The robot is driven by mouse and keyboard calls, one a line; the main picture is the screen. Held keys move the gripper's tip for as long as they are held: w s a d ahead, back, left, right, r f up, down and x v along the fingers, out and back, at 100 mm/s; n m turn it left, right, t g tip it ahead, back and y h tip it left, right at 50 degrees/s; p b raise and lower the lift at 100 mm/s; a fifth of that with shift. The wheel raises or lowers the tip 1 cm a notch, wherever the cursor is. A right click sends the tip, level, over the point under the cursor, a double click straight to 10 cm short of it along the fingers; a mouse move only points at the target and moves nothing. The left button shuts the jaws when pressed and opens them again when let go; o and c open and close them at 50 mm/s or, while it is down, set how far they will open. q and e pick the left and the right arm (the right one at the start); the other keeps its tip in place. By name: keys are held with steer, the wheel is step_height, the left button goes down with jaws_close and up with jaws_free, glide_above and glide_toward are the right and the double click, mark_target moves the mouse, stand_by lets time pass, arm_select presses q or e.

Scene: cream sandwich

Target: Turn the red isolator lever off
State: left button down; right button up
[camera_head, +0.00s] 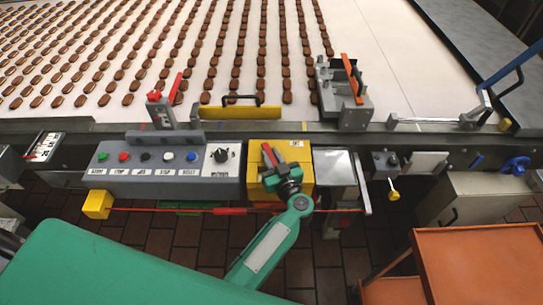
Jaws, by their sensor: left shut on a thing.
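The red isolator lever (267,151) is on the front of a yellow box (300,154) at the middle of the machine's near edge. Its upper part shows, tilted a little to the left; the lower part is hidden by my gripper. My left gripper (272,168) is at the lever, shut on it, with my green arm coming up from below. The fingertips are small and partly hidden by the wrist. My right gripper is not in view.
A grey control panel (130,178) with coloured buttons and a black knob is just left of the yellow box. A red cord (160,209) runs below it. A metal plate (334,167) is close on the right. An orange cart (470,260) stands at lower right. Chocolate bars fill the conveyor behind.

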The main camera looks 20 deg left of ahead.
arm_select(q)
steer(key=c, duration=1.3)
jaws_free()
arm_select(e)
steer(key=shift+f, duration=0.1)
